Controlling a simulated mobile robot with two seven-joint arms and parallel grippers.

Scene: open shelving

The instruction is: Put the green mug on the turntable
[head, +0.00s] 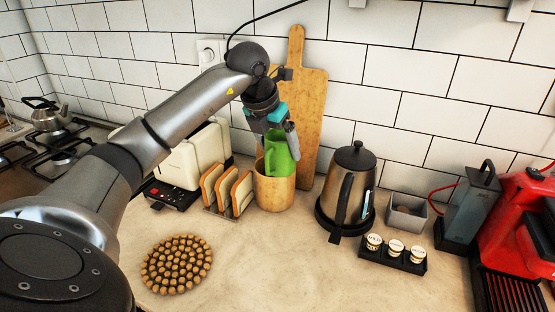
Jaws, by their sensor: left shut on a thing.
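My left gripper (279,148) is shut on the green mug (280,160), pointing down near the back wall. The mug overlaps the upper part of a round wooden container (274,192) in the head view. I cannot tell whether the mug is inside its opening or just in front of or above it. The gripper's fingers cover part of the mug. I cannot clearly identify a turntable; a round brown mat of small cork-like pieces (177,264) lies flat at the front left of the counter. My right gripper is not in view.
A toast rack (228,193) and cream toaster (195,160) stand left of the container. A tall wooden board (307,95) leans behind it. A kettle (350,190), a jar tray (394,255) and a red machine (520,225) stand to the right. The front middle counter (285,265) is clear.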

